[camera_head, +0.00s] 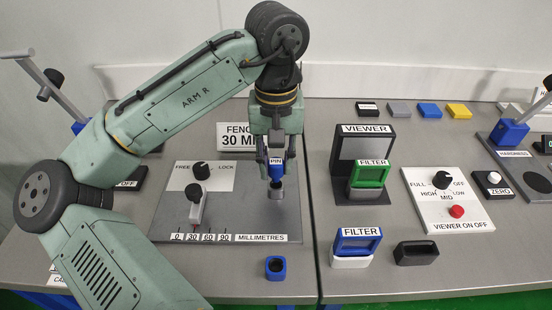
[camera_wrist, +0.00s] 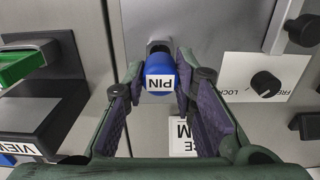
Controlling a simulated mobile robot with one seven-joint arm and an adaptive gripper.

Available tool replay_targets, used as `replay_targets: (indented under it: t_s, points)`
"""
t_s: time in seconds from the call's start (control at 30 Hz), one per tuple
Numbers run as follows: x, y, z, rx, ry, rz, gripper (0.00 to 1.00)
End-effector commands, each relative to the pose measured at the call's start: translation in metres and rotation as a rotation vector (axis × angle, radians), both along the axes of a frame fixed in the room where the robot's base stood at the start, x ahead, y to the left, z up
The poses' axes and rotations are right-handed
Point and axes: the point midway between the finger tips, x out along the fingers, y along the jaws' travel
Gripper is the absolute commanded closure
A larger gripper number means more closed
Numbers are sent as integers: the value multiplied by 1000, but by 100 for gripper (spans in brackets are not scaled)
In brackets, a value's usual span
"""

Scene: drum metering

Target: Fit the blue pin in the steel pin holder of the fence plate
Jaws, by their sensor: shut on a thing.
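The blue pin (camera_head: 276,173), labelled PIN, stands upright between the fingers of my gripper (camera_head: 276,158), which is shut on it. In the wrist view the pin (camera_wrist: 160,70) sits between the two finger pads of my gripper (camera_wrist: 163,88). The steel pin holder (camera_head: 276,192) is directly below the pin on the fence plate (camera_head: 240,225), near its right side. It also shows just beyond the pin in the wrist view (camera_wrist: 158,46). The pin's lower end meets or overlaps the holder in view; I cannot tell how deep it sits.
A slider (camera_head: 196,207) and a FREE/LOCK knob (camera_head: 201,171) stand left of the pin. The FENCE sign (camera_head: 232,138) is behind. The viewer (camera_head: 362,155) with a green filter (camera_head: 369,174) is right. A blue block with a dark hole (camera_head: 276,267) is in front.

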Motion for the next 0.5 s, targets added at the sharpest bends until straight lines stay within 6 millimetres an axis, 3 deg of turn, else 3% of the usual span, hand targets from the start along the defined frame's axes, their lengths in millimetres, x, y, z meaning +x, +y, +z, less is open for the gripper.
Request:
replay_targets:
  t_s: [0.5]
  points:
    - [0, 0, -12, 0, 1, -1, 100]
